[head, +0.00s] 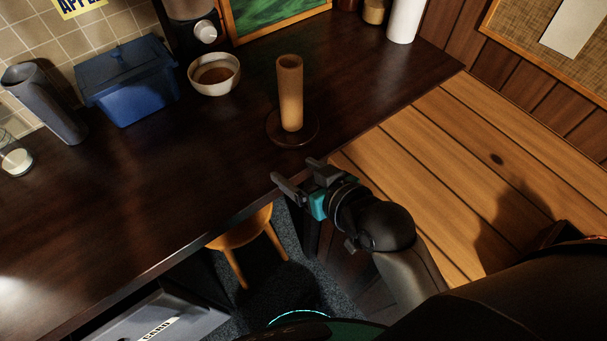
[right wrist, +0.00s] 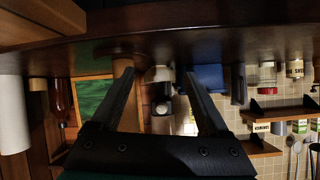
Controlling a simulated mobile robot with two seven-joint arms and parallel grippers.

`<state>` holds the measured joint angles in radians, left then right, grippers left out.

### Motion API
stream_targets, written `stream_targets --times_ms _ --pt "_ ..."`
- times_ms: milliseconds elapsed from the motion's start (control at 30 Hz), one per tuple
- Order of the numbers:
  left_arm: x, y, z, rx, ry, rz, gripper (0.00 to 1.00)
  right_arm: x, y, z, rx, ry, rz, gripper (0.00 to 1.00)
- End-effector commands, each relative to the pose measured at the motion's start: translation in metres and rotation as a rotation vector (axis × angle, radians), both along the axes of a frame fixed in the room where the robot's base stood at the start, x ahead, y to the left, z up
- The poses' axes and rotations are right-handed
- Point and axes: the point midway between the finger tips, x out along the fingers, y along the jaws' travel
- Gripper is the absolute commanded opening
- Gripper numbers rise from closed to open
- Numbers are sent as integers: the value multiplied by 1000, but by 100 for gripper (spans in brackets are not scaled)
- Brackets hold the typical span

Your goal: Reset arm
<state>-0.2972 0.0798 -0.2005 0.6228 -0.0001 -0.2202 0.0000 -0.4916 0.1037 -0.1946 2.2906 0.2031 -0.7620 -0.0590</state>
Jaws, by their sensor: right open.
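My right gripper (head: 297,177) is open and empty at the front edge of the dark counter (head: 190,185). It also shows in the right wrist view (right wrist: 160,95), with its two fingers spread apart. In the head view its fingers point toward a tan cylinder (head: 290,95) standing upright on a round brown base (head: 292,128). There is a gap between the fingertips and the base. My left gripper is not in view.
On the counter stand a white bowl (head: 214,74), a blue lidded box (head: 127,82), a dark grey cylinder (head: 45,103) and a white cylinder (head: 405,20). A wooden stool (head: 246,238) is below the counter. The counter's front left is clear.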

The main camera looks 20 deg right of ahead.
Motion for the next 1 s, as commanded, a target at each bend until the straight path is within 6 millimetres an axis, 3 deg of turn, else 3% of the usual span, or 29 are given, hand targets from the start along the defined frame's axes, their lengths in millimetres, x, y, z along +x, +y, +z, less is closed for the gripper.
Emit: stream_targets --times_ms 667,767,1000 --pt "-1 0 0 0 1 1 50 -5 -3 -5 -20 33 1 78" --pt "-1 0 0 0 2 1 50 -17 -11 -15 -63 110 2 78" --pt "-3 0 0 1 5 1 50 -72 -48 -45 -217 406 -25 78"
